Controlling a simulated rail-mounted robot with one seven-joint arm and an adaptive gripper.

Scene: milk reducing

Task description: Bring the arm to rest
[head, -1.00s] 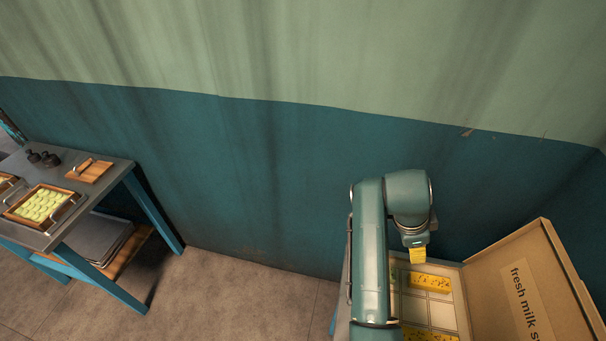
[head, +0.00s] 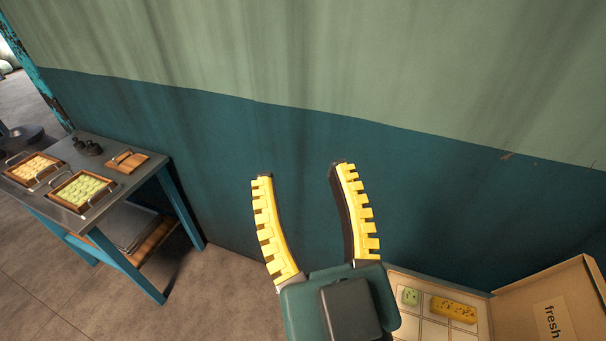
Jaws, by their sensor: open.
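My gripper (head: 302,176) is large in the middle of the head view, raised with its fingers pointing up and away. Its two yellow toothed fingers stand wide apart with nothing between them, so it is open and empty. The dark green wrist housing (head: 303,310) shows below the fingers. The rest of my arm is out of view or hidden behind it.
A cardboard box (head: 508,288) with an open lid stands at lower right; its compartments hold a green piece (head: 410,296) and a yellow bar (head: 453,310). A metal table (head: 160,172) at left bears two trays of sweets. A wall (head: 215,160) stands behind; bare floor lies between.

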